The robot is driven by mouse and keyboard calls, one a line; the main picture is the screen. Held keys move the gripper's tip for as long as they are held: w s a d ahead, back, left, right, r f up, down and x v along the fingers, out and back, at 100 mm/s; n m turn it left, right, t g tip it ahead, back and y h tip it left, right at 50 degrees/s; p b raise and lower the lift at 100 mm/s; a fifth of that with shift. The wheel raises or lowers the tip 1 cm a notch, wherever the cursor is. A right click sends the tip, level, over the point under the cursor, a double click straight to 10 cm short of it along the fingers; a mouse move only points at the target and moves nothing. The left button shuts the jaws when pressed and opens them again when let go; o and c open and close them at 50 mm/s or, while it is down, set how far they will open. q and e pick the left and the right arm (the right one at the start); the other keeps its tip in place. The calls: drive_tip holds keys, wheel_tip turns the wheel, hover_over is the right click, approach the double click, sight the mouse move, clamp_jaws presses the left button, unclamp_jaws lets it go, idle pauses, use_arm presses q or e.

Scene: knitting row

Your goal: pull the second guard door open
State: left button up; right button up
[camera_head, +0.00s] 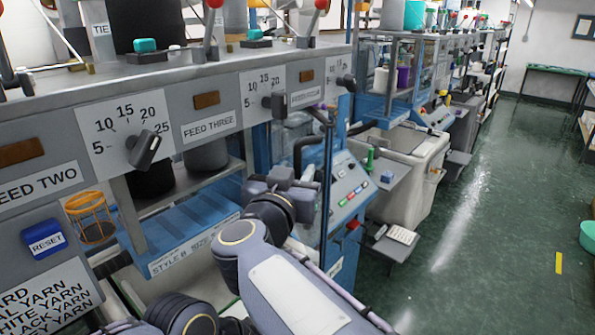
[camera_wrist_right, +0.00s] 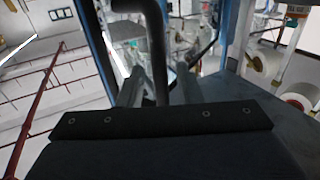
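A black bar handle (camera_head: 300,150) sits on a blue-framed, clear guard door (camera_head: 327,185) on the machine front, right of the middle feed plate. My right gripper (camera_head: 303,177) is at this handle, seen from behind. In the right wrist view the black handle (camera_wrist_right: 157,50) runs down between the two grey fingers of my right gripper (camera_wrist_right: 158,88). Small gaps seem to show beside the bar, so the fingers look open around it. The blue door frame (camera_wrist_right: 238,35) stands to its right there. My left gripper is not in view.
A control panel (camera_head: 350,190) with coloured buttons stands just right of the door. The green floor (camera_head: 480,240) in the aisle is mostly clear. A knob (camera_head: 143,150) sticks out at left.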

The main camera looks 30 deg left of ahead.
drive_tip(key=b+v, duration=0.1)
drive_tip(key=v, duration=0.5)
drive_tip(key=shift+s, duration=0.15)
idle(0.3)
